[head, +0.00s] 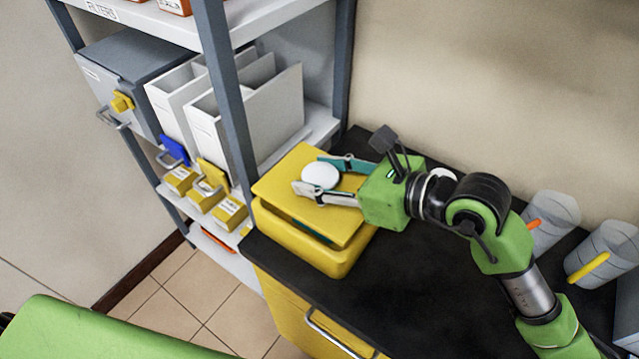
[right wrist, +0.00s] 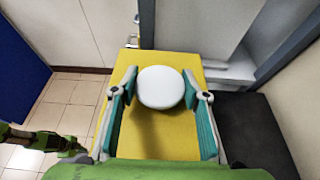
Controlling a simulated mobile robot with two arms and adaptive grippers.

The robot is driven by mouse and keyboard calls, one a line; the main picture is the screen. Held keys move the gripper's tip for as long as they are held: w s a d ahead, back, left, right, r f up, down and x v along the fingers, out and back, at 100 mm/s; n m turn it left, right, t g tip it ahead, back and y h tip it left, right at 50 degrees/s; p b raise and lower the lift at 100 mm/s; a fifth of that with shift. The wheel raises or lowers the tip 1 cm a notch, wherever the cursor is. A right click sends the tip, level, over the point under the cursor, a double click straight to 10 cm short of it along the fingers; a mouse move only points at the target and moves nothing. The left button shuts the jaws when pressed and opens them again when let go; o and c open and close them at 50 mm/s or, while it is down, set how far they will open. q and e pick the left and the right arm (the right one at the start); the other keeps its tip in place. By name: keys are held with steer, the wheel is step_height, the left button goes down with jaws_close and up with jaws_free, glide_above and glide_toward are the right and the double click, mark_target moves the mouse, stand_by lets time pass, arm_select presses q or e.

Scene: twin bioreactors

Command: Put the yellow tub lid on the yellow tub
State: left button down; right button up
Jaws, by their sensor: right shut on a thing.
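The yellow tub lid (head: 285,185) is a flat yellow plate with a round white knob (head: 320,175). My right gripper (head: 308,176) is shut on the lid at its knob, with one finger on each side. The lid also shows in the right wrist view (right wrist: 160,130), with the knob between the fingers. The yellow tub (head: 305,252) stands on the black worktop near its left end. The lid is over the tub, shifted a little toward the back left, and a dark gap shows along the front. Whether they touch I cannot tell.
A grey shelf rack (head: 232,110) with white file holders (head: 245,110) and small yellow boxes (head: 203,195) stands close at the left. Two grey containers (head: 603,250) with coloured handles stand at the right. The black worktop (head: 430,295) is clear between tub and containers.

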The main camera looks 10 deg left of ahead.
steer(key=shift+w+a+f, duration=0.2)
steer(key=shift+w+f, duration=0.3)
steer(key=shift+f, duration=0.1)
steer(key=f, duration=0.1)
steer(key=f+p, duration=0.1)
steer(key=f, duration=0.1)
steer(key=shift+w+a, duration=0.1)
steer(key=shift+w, duration=0.1)
steer(key=shift+f, duration=0.25)
steer(key=shift+f, duration=0.25)
steer(key=o, duration=1.2)
